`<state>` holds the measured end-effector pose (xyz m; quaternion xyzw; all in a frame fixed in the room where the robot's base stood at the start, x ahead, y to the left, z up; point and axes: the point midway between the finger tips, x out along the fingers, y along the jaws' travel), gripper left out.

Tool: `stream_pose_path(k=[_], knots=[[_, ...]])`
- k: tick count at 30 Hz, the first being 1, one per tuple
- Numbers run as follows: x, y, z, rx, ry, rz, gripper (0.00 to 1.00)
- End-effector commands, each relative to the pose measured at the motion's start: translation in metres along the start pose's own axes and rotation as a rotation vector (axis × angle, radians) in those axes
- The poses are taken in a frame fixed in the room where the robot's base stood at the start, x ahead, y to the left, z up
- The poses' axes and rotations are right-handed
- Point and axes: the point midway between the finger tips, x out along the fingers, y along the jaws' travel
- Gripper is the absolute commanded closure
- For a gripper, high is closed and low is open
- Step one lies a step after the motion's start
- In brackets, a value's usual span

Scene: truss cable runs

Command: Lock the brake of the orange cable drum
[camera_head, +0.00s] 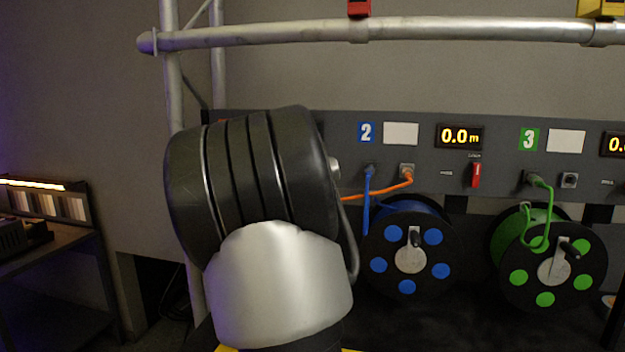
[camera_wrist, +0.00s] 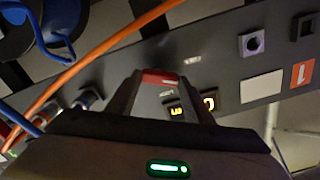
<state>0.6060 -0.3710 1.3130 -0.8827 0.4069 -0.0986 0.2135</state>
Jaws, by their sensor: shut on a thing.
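In the wrist view a red brake lever (camera_wrist: 160,78) on the grey panel lies between the fingertips of my gripper (camera_wrist: 158,80), which is shut on it. A lit display (camera_wrist: 176,109) and an orange number 1 label (camera_wrist: 302,73) are on the same panel. Small lettering sits by the lever, too blurred to read. I cannot tell the lever's exact setting. The orange cable (camera_wrist: 98,52) crosses the wrist view and also shows in the head view (camera_head: 377,190), running to a socket in section 2. My arm hides section 1 in the head view; the orange drum is not visible.
To the right in the head view are the blue drum (camera_head: 382,264) and green drum (camera_head: 519,274), under panel sections 2 and 3. Section 2 has its own red lever (camera_head: 476,175). A silver truss bar (camera_head: 270,37) runs above. A blue cable (camera_wrist: 42,40) hangs near my gripper.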

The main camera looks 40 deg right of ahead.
Motion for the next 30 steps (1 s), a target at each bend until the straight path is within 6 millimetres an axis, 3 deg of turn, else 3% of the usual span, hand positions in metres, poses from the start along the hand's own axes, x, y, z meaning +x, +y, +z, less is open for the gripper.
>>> stream_pose_path(k=[30], knots=[[0.0, 0.0043, -0.0007, 0.921, 0.0, -0.001, 0.76]])
